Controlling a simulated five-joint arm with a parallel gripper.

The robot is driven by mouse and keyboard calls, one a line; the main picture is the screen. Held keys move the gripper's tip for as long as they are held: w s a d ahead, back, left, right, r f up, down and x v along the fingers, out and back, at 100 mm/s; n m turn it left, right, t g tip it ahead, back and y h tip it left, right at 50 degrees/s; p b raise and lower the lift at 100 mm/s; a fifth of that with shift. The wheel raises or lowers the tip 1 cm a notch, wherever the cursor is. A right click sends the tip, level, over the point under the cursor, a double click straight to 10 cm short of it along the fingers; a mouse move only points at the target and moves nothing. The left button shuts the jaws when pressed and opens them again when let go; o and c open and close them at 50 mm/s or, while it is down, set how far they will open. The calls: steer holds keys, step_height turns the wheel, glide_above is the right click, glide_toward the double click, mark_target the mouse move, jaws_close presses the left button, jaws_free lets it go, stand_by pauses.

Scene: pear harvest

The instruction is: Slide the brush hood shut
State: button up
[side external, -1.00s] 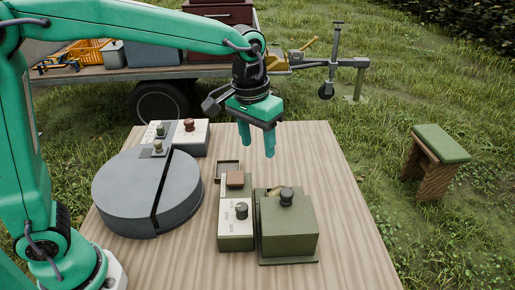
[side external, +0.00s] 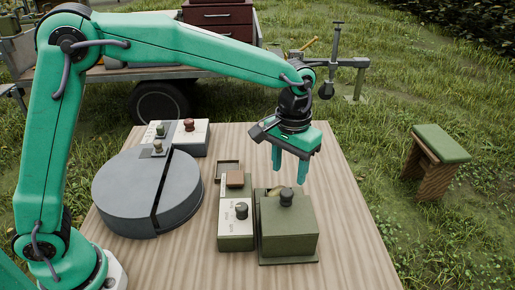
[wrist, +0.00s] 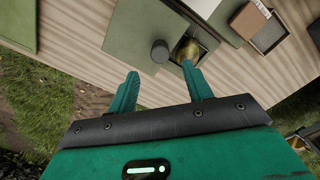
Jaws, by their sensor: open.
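The olive-green brush hood (side external: 288,228) is a boxy cover with a dark round knob (side external: 286,199) on top, near the table's right front. In the wrist view the hood (wrist: 140,25) and its knob (wrist: 160,51) show beside a dark opening holding a yellowish-brown rounded thing (wrist: 188,50), so the hood is at least partly open there. My gripper (side external: 289,172) is open and empty, above and just behind the knob in the side view. In the wrist view its fingertips (wrist: 160,70) point toward the knob, which appears apart from both.
A green control box (side external: 236,236) with a dark knob stands directly left of the hood. A grey slotted drum (side external: 130,190) and a white box (side external: 190,140) stand farther left. The table's right side (side external: 345,215) is clear.

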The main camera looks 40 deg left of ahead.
mark_target(287, 191)
steer(key=shift+f, duration=3.2)
jaws_close()
steer(key=w+a, duration=0.8)
steer(key=shift+w+a, duration=0.2)
steer(key=shift+r, duration=0.1)
jaws_free()
steer(key=shift+r, duration=0.1)
